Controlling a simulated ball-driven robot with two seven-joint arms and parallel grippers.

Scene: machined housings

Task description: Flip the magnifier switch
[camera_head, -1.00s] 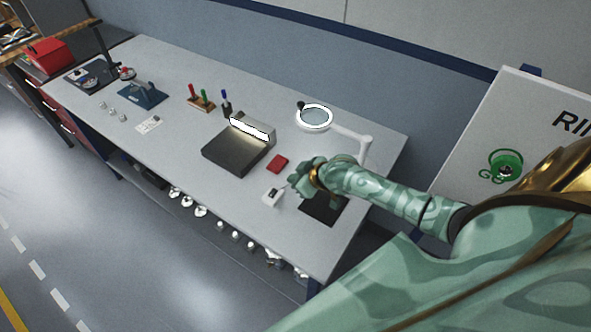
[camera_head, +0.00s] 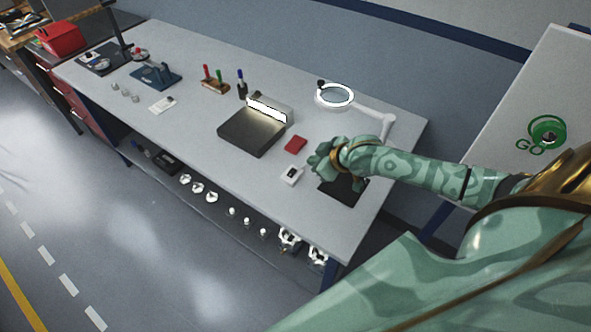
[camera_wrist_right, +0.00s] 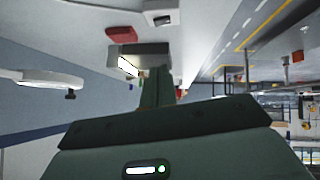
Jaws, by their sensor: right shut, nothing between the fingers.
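The magnifier (camera_head: 351,102) is a white ring lens on a jointed white arm at the far right of the bench, with a bright rim and a small black knob. It also shows in the right wrist view (camera_wrist_right: 40,77), at the left. A small white box with a black switch-like part (camera_head: 291,175) sits near the bench's front edge; I cannot tell whether it is the magnifier's switch. The box shows at the top of the wrist view (camera_wrist_right: 163,5). My right gripper (camera_head: 313,160) is shut and empty, just right of and behind the box, apparently above the bench. My left gripper is out of view.
A red block (camera_head: 296,144) lies behind the box. A dark inspection unit with a bright strip (camera_head: 252,132) stands to its left. A black mat (camera_head: 343,189) lies beneath my right forearm. Pens in a wooden holder (camera_head: 215,87) stand farther left. Bare bench surrounds the box.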

